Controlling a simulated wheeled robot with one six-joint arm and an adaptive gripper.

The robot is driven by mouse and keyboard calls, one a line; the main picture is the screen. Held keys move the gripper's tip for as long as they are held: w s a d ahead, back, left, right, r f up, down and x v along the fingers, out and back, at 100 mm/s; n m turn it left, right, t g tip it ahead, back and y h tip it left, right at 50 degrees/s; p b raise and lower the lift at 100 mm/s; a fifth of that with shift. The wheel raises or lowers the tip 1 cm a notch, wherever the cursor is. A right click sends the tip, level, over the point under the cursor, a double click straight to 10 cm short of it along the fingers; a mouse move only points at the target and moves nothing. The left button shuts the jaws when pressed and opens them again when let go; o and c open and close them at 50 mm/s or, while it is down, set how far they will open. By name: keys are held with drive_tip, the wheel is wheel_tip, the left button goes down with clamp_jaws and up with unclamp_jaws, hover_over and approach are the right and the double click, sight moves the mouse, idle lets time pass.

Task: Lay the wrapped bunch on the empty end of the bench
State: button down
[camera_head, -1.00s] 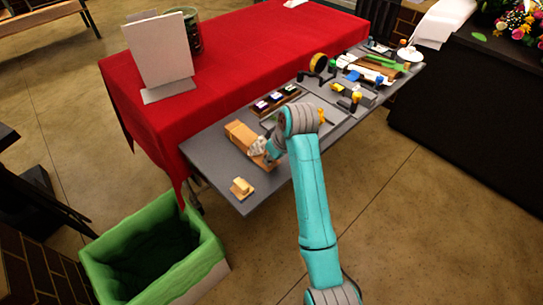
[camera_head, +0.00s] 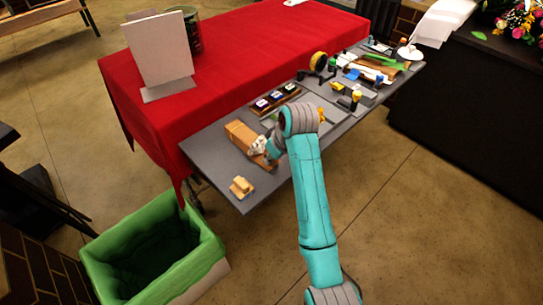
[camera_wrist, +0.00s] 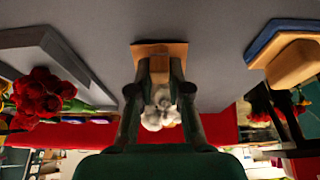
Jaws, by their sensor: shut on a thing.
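The wrapped bunch (camera_head: 243,137) is a long tan paper wrap with a whitish bloom end, over the near left part of the grey bench (camera_head: 210,150). In the wrist view the bunch (camera_wrist: 160,68) lies between the two dark fingers of my gripper (camera_wrist: 160,88), with its white blooms toward the palm. My gripper (camera_head: 270,155) is shut on it at the bloom end, partly hidden by my arm in the head view. The bunch is low, at or just above the bench top; I cannot tell whether it touches.
A small tan block (camera_head: 242,187) sits near the bench's left front corner. A dark rack of small pots (camera_head: 273,101) stands behind the bunch. Tools crowd the far right of the bench. A red-clothed table (camera_head: 240,60) adjoins behind. A green-lined bin (camera_head: 150,255) stands below left.

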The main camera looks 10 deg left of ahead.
drive_tip(key=shift+f, duration=0.1)
idle(0.3)
drive_tip(key=c, duration=0.6)
unclamp_jaws()
drive_tip(key=shift+c, duration=0.2)
drive_tip(key=shift+r, duration=3.55)
drive_tip(key=shift+s, duration=0.1)
